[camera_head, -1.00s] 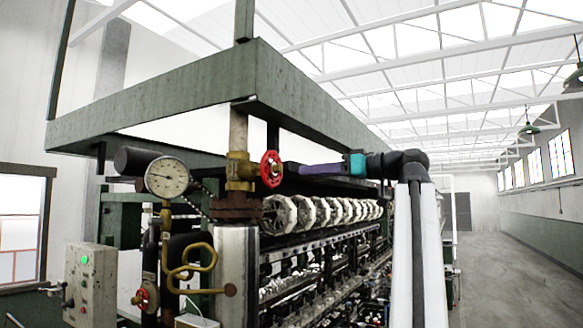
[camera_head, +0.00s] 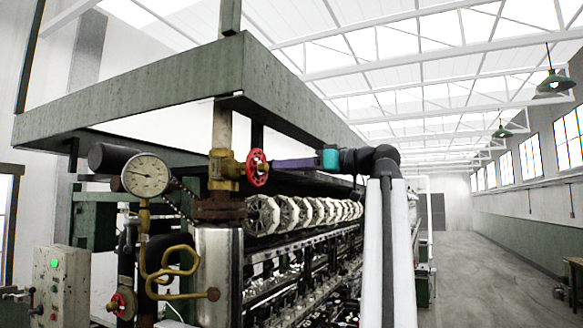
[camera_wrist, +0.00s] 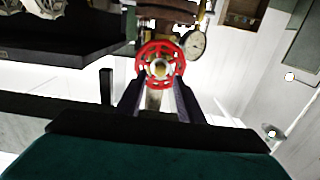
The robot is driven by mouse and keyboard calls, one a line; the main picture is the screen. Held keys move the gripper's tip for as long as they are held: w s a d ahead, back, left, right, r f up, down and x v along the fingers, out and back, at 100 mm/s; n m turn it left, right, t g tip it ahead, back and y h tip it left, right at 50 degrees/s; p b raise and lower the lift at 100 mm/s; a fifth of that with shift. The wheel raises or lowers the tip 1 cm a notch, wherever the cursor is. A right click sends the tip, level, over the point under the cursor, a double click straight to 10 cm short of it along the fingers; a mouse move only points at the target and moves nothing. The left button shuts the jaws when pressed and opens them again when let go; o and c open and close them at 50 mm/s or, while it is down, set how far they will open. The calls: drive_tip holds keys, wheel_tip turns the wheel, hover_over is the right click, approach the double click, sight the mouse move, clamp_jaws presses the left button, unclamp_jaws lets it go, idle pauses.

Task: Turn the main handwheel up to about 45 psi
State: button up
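The main handwheel (camera_head: 257,167) is red and spoked, on a brass valve (camera_head: 223,170) below the green overhead frame. My gripper (camera_head: 274,164) reaches in from the right, its tips at or very near the wheel's face. In the wrist view the wheel (camera_wrist: 160,66) is centred ahead, with the two dark fingers of my gripper (camera_wrist: 159,88) spread on either side of its lower part. Nothing shows clamped between them; contact is unclear. The round white gauge (camera_head: 146,175) stands left of the valve; it also shows in the wrist view (camera_wrist: 195,44). Its reading is too small to tell.
A smaller red handwheel (camera_head: 122,303) sits low on the left pipes, near a control box (camera_head: 60,285) with a green light. A curled brass pipe (camera_head: 172,262) and metal column (camera_head: 219,270) stand below the valve. The aisle (camera_head: 480,270) at right is clear.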

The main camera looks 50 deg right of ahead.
sight(267, 168)
drive_tip(key=shift+b+x, duration=0.5)
drive_tip(key=shift+x, duration=2.5)
drive_tip(key=c, duration=0.9)
drive_tip(key=shift+o, duration=0.2)
drive_tip(key=shift+n, duration=0.3)
drive_tip(key=n, duration=0.3)
drive_tip(key=shift+n, duration=0.4)
drive_tip(key=n, duration=0.8)
drive_tip(key=shift+n, duration=2.4)
